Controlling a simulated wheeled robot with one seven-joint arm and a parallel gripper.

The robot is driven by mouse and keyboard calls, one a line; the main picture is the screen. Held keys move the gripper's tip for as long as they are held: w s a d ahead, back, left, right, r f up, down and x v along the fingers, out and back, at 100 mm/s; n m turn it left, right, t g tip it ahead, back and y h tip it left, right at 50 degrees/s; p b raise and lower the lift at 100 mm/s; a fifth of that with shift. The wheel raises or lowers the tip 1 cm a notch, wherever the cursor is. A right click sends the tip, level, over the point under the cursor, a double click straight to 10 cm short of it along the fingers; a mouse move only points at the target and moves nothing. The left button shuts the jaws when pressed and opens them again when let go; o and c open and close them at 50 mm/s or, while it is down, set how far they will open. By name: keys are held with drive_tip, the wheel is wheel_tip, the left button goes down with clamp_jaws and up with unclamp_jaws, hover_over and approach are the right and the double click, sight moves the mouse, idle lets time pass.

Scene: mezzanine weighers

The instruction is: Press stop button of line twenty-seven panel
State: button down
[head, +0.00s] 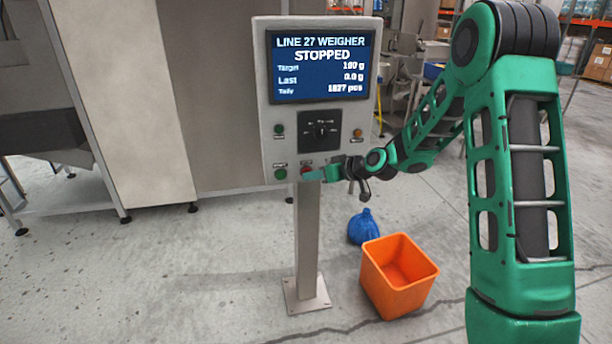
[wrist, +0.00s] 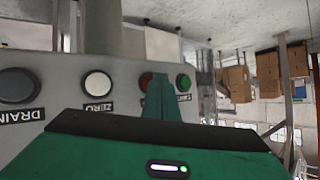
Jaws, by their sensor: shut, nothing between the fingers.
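The line 27 panel (head: 262,110) stands on a post, and its screen (head: 320,65) reads "LINE 27 WEIGHER STOPPED". The red stop button (head: 306,169) is on the lower row, right of the green start button (head: 281,174). My gripper (head: 310,175) is shut and empty, its tip at the red button. In the upside-down wrist view, the closed fingers (wrist: 165,98) partly cover the red button (wrist: 147,80), beside the green one (wrist: 183,82). Whether the tip touches the button cannot be told.
A dark rotary selector (head: 320,131) sits above the button row. The wrist view also shows a white zero button (wrist: 98,84) and a dark drain button (wrist: 17,86).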

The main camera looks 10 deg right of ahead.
drive_tip(key=shift+s, duration=0.65)
drive_tip(key=shift+s, duration=2.5)
drive_tip(key=s+d+r+m+g+h, duration=0.25)
drive_tip(key=s+d, duration=0.55)
drive_tip(key=s, duration=0.4)
drive_tip(key=s+d+r+m+g+h, duration=0.15)
drive_tip(key=s+d+g+h, duration=0.25)
drive_tip(key=s+d, duration=0.55)
drive_tip(key=s+d+r+m+g, duration=0.1)
drive_tip(key=s+m, duration=0.2)
drive_tip(key=s, duration=0.8)
drive_tip(key=s+d+r+m+g, duration=0.1)
drive_tip(key=s+m, duration=0.3)
drive_tip(key=s, duration=0.8)
drive_tip(key=shift+d+g+h, duration=0.45)
drive_tip(key=shift+d+g, duration=0.05)
drive_tip(key=shift+g, duration=0.25)
